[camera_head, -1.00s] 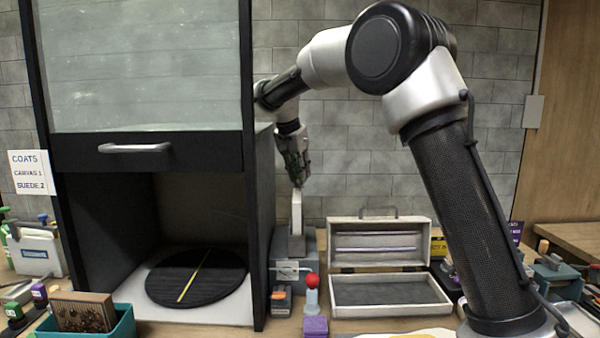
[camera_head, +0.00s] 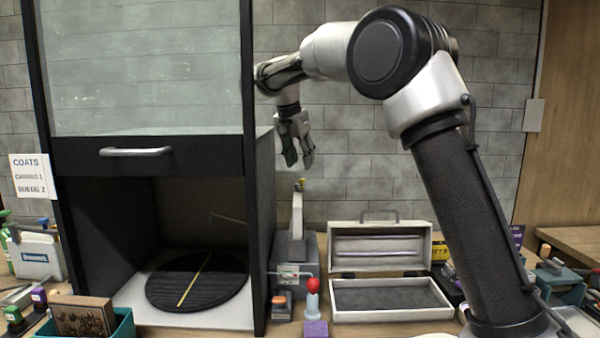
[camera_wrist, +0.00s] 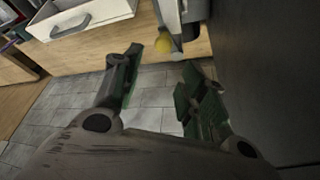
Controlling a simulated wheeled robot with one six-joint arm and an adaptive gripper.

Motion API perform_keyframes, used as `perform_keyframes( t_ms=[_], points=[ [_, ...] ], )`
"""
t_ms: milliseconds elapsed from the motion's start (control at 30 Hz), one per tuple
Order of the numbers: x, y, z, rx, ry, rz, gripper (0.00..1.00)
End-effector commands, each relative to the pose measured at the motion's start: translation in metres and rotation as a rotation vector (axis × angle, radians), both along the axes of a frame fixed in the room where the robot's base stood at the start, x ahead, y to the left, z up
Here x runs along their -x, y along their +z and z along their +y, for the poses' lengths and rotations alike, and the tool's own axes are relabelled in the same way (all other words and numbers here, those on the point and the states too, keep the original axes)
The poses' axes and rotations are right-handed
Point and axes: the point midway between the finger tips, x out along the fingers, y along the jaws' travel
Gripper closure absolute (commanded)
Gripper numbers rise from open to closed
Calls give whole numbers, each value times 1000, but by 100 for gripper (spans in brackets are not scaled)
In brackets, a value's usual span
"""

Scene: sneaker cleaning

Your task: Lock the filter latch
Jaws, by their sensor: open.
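The latch's locking point cannot be made out.
The booth's dark side wall (camera_head: 264,225) stands close left of the lever. An open pale case (camera_head: 380,248) lies to the right. A red-topped bottle (camera_head: 312,297) and a purple block (camera_head: 315,328) stand in front. Space above the case is clear.

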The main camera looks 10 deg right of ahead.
Motion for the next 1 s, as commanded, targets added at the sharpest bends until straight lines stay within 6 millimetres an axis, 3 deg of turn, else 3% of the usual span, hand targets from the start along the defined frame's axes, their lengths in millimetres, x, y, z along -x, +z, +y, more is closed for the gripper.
perform_keyframes(
  t_ms=[100,300,667,767,867,1000],
  points=[
    [-1,23,1,-2,-1,-3,58],
    [-1,45,0,-1,-1,-1,58],
    [-1,49,-1,0,-2,0,58],
    [0,59,-19,-6,-27,-15,58],
    [15,66,-56,-58,-69,-11,58],
    [29,51,-62,-117,198,39,58]
  ],
)
